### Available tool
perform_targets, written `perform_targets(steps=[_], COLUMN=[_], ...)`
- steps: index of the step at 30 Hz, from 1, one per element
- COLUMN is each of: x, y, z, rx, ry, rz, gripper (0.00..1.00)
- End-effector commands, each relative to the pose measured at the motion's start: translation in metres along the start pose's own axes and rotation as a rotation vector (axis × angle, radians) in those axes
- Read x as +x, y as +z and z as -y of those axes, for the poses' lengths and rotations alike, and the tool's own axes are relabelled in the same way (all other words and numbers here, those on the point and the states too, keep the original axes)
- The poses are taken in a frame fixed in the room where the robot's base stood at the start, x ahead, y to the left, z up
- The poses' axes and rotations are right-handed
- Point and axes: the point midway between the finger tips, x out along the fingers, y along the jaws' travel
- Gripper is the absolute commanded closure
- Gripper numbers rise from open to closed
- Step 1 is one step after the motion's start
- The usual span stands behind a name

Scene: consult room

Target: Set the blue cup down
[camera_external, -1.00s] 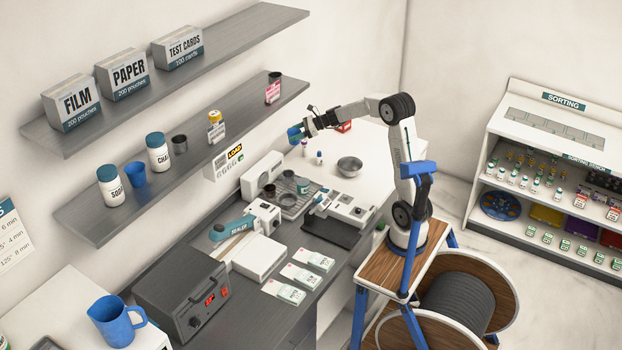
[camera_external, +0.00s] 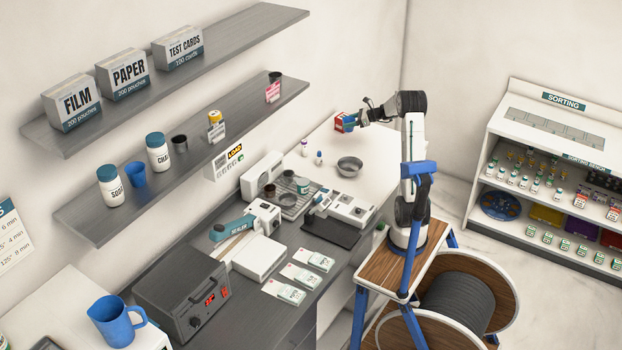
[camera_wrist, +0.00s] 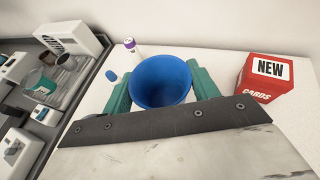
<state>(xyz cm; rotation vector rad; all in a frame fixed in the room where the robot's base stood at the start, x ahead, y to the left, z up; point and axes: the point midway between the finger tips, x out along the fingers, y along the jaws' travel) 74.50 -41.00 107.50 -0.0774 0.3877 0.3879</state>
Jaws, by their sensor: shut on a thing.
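The blue cup (camera_wrist: 161,80) is between the green fingers of my gripper (camera_wrist: 161,90) in the wrist view, its open mouth facing the camera. The fingers touch it on both sides, and it looks empty. In the external view my gripper (camera_external: 349,121) is over the far part of the white counter (camera_external: 385,150), and the cup is small and partly hidden there. I cannot tell whether its base touches the counter.
A red box (camera_wrist: 266,78) marked NEW stands right of the cup. A purple-capped vial (camera_wrist: 130,44) and a blue-capped vial (camera_wrist: 111,76) stand left. A metal bowl (camera_external: 349,166) is nearer on the counter. Another blue cup (camera_external: 136,174) sits on the lower shelf.

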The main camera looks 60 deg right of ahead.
Motion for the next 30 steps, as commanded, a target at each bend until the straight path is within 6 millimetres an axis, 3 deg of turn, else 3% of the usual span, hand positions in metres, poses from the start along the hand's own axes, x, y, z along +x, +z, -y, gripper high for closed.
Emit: perform_targets(steps=[12,25,30], x=[0.027,0.045,0.046], y=[-0.065,-0.108,-0.111], z=[-0.001,-0.001,0.0], rx=[0.005,0.003,0.001], ry=[0.0,0.0,-0.002], rz=[-0.002,-0.003,-0.002], gripper=[0.62,0.62,0.62])
